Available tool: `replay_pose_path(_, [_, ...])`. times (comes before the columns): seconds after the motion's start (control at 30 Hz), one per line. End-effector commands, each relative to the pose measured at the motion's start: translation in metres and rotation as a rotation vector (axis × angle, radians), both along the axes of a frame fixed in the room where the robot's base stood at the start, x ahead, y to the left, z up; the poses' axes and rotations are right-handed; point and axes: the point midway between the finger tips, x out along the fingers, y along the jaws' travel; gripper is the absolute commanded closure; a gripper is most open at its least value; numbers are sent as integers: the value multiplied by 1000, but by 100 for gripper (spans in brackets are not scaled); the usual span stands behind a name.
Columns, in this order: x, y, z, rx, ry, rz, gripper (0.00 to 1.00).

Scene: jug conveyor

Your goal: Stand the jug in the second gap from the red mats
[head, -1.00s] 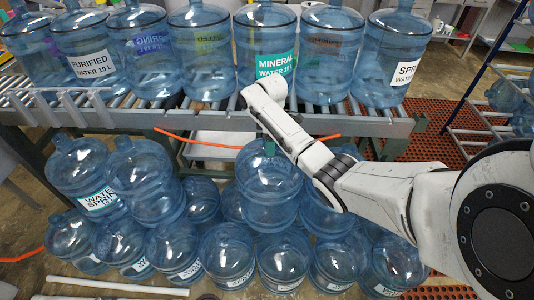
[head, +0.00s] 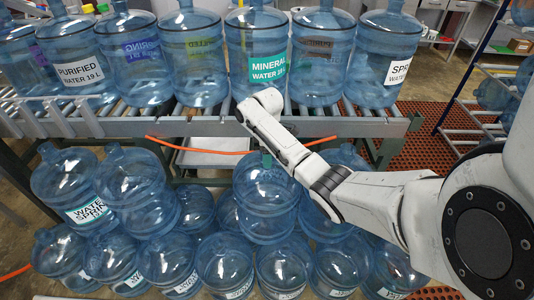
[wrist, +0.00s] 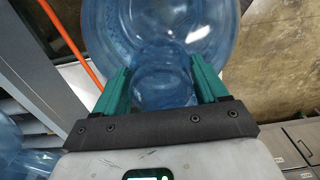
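A clear blue jug (head: 266,205) stands upright on top of the lower jugs in front of the conveyor. My gripper (head: 266,160) is at its top in the head view, reaching down from my arm. In the wrist view, the green fingers of my gripper (wrist: 164,82) are on both sides of the jug's neck, with hardly any gap between them and it. The jug's body (wrist: 185,25) shows beyond the fingers. The red mats (head: 425,140) lie on the floor at the right, behind the conveyor's end.
A roller conveyor (head: 300,127) carries a row of several upright jugs (head: 202,70), some labelled, with narrow spaces between them. Several more jugs (head: 224,268) crowd the floor below. An orange hose (head: 200,151) runs along the conveyor's front. A blue rack (head: 460,90) stands at the right.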

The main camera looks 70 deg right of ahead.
Motion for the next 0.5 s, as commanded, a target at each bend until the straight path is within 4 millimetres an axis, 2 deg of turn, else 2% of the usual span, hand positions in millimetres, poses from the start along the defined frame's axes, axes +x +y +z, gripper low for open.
replay_pose_path(0.03, [0, 0, 0, 0, 0, 0, 22])
replay_pose_path(0.23, [0, 0, 0, 0, 0, 0, 4])
replay_pose_path(0.5, [0, 0, 3, -1, 0, 0, 4])
